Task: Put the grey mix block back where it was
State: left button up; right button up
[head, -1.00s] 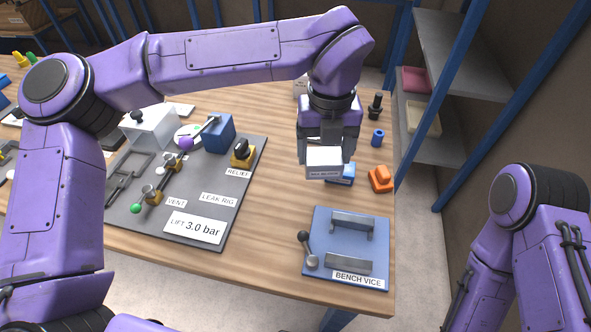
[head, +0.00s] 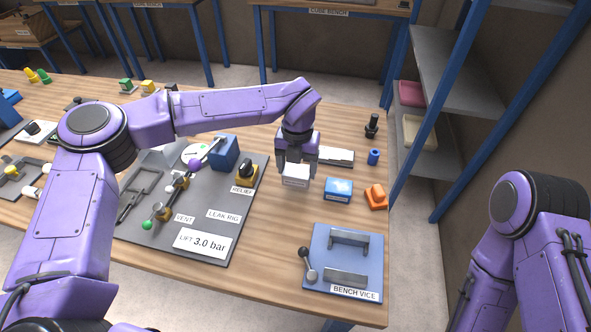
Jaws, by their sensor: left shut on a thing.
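My left gripper (head: 296,168) is shut on the grey mix block (head: 296,181), a small pale grey block with a label on its front face. I cannot tell whether the block's underside touches the wooden bench. My right arm shows at the right edge, but its gripper is out of view.
The grey leak rig board (head: 215,240) lies to the left. The blue bench vice (head: 318,270) is at the front right. An orange block (head: 376,197), a blue cylinder (head: 373,156) and a black knobbed piece (head: 371,128) stand on the right. Bare wood lies between block and vice.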

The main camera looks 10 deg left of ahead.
aim_at(296, 168)
pick_arm(q)
jog(key=f, duration=0.2)
jog(key=f+p, duration=0.1)
jog(key=shift+w+a+f, duration=0.25)
jog(key=shift+a+f, duration=0.05)
jog(key=shift+f, duration=0.25)
jog(key=shift+f, duration=0.1)
jog(key=o, duration=1.4)
jog(key=shift+o, duration=0.2)
notch_tip(296, 168, up, 12)
jog(key=shift+r+b, duration=0.15)
jog(key=shift+b, duration=1.1)
